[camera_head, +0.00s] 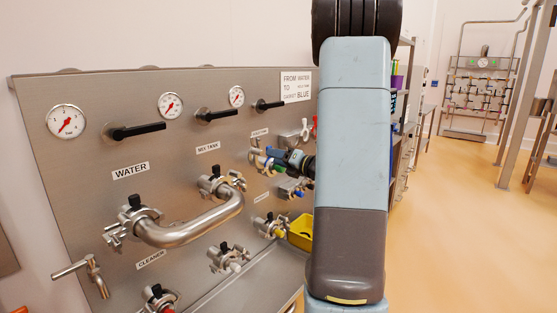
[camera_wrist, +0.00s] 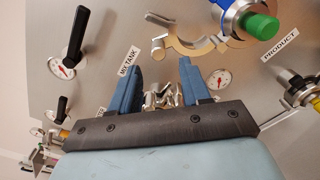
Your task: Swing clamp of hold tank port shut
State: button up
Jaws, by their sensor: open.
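An open clamp (camera_wrist: 190,42), with its curved jaws swung apart, shows at the top of the wrist view. It sits beside a port with a blue ring and green cap (camera_wrist: 262,26). I cannot read this port's name. My gripper (camera_wrist: 160,68) is open, with its two blue fingers apart below the clamp and panel metalwork visible behind the gap. No held object shows between the fingers. In the head view, my arm covers part of the panel's right side, and the port near my gripper is small and partly hidden.
A steel panel (camera_head: 90,103) carries gauges, black valve handles and labelled ports. A bent steel pipe (camera_head: 200,228) joins the water and mix tank ports. A yellow bin (camera_head: 300,232) sits at the panel's lower right. Open floor (camera_head: 450,210) lies to the right.

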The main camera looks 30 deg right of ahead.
aim_at(262, 153)
jog(key=x, duration=0.8)
jog(key=shift+a, duration=0.1)
jog(key=shift+a+r, duration=0.1)
